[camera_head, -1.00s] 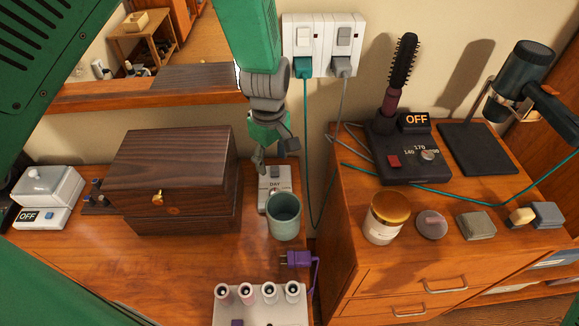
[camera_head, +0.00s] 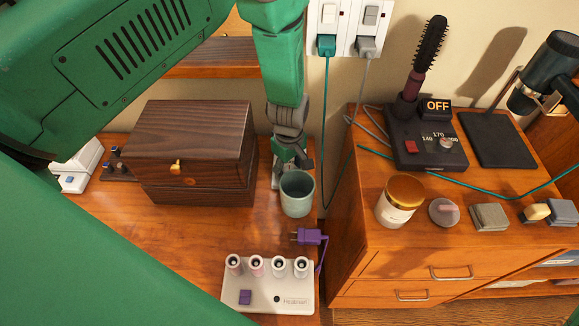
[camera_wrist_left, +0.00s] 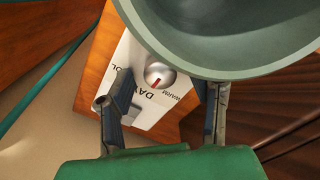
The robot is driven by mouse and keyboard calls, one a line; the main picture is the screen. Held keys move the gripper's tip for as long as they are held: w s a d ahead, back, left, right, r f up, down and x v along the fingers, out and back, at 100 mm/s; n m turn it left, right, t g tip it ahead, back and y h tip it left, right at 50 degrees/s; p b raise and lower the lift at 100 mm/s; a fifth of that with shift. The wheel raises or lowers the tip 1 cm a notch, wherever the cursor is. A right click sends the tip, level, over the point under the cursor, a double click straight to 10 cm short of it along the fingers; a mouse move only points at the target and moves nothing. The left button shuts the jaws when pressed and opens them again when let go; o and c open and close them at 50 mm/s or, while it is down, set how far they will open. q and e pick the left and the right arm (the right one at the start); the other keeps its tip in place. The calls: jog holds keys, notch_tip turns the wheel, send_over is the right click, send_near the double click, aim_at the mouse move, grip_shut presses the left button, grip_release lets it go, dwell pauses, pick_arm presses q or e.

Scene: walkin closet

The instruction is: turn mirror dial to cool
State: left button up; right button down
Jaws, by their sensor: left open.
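The mirror dial (camera_wrist_left: 160,74) is a round silver knob with a red pointer line on a white panel (camera_wrist_left: 148,112) in the left wrist view. The pointer is directed toward the word DAY; WARM and the end of another label, "OL", also show. My left gripper (camera_wrist_left: 167,80) is open, with one finger on each side of the knob in this view; I cannot tell whether they touch it. In the head view the left gripper (camera_head: 291,163) points down behind a grey-green cup (camera_head: 297,195), which hides the dial. My right gripper is not in view.
The cup's rim (camera_wrist_left: 225,68) looms close over the panel in the wrist view. A dark wooden box (camera_head: 190,150) stands left of the gripper. A purple plug (camera_head: 308,237) and a white roller base (camera_head: 265,288) lie in front. Cords hang from the wall outlet (camera_head: 346,25) at right.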

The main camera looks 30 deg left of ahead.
pick_arm(q)
jog(key=shift+f, duration=0.2)
grip_shut()
jog(key=shift+m, duration=0.4)
jog(key=m, duration=0.3)
jog(key=shift+r+m, duration=0.1)
jog(key=shift+m, duration=0.3)
jog(key=shift+w+m, duration=0.1)
jog(key=shift+m, duration=1.9)
